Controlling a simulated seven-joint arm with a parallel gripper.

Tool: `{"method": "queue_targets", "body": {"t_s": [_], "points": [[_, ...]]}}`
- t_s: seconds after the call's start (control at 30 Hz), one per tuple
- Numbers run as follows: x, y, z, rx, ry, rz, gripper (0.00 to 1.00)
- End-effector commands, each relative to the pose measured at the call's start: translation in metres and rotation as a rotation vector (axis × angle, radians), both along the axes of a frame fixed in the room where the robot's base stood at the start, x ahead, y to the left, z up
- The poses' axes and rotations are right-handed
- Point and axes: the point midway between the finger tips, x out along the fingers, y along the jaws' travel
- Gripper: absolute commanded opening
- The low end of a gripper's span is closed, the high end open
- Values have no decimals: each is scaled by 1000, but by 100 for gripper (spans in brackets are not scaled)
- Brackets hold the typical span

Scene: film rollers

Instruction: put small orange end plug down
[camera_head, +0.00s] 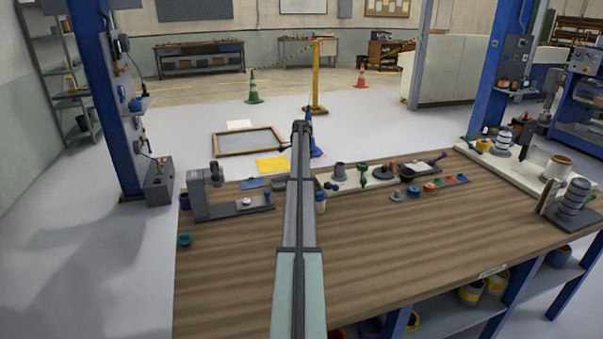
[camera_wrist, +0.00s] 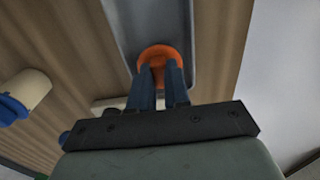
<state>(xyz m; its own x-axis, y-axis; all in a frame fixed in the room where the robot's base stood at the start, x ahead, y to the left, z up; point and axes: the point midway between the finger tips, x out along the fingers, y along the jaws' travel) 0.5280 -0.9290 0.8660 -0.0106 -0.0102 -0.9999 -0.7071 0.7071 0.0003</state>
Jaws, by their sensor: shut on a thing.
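The small orange end plug (camera_wrist: 160,53) is at the fingertips of my gripper (camera_wrist: 161,72) in the wrist view. The two dark blue fingers are shut on it and cover its lower part. Behind the plug in that view is a long grey tray (camera_wrist: 204,40) with a raised rim. I cannot tell whether the plug touches the tray floor. In the head view my arm hides the plug and the fingers.
A pale bottle with a blue cap (camera_wrist: 30,92) lies left of my gripper in the wrist view; it stands beside my arm in the head view (camera_head: 320,201). A grey press (camera_head: 199,192) stands left. The front middle of the wooden table (camera_head: 430,245) is clear.

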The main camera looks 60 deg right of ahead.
Motion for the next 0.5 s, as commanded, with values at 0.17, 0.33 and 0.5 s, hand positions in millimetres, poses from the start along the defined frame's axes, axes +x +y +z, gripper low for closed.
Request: {"method": "queue_targets", "body": {"t_s": [0.17, 0.33, 0.5], "points": [[0, 0, -4, -1, -1, 0, 0], [0, 0, -4, 0, 0, 0, 0], [0, 0, -6, 0, 0, 0, 23]]}}
